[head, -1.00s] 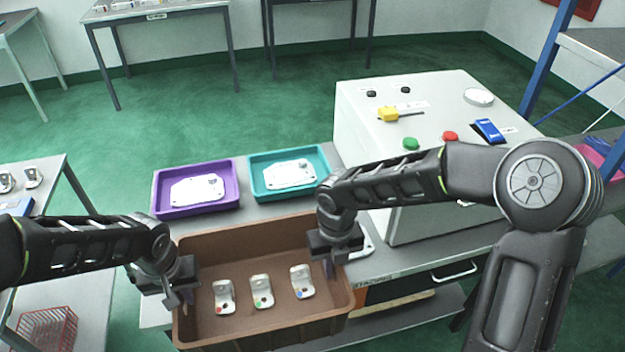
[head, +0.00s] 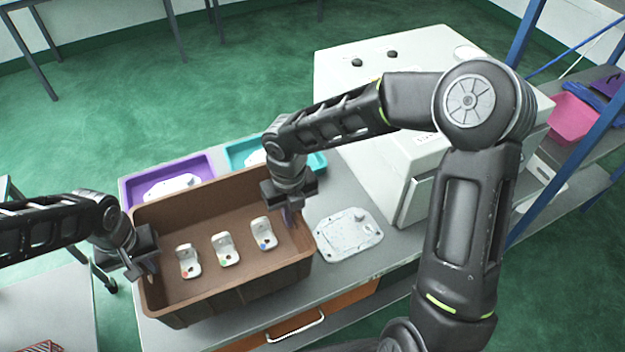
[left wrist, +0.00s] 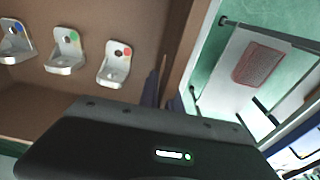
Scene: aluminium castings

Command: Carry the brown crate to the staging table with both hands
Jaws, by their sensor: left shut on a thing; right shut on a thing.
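The brown crate (head: 235,285) is over the grey table (head: 375,265) that carries the trays, and its far wall covers part of them. I cannot tell whether its base touches the tabletop. Inside stand three pale brackets with red (head: 188,262), green (head: 225,250) and blue (head: 262,233) dots. My left gripper (head: 148,268) is shut on the crate's left wall; this wall also shows in the left wrist view (left wrist: 178,45). My right gripper (head: 290,212) is shut on the right wall. The fingertips are partly hidden.
A purple tray (head: 200,165) and a teal tray (head: 235,152), each with a casting, lie behind the crate. A flat casting (head: 348,238) lies right of it, beside a white machine (head: 335,75). A blue-posted shelf (head: 580,165) stands at right. A red basket (left wrist: 258,62) is at left.

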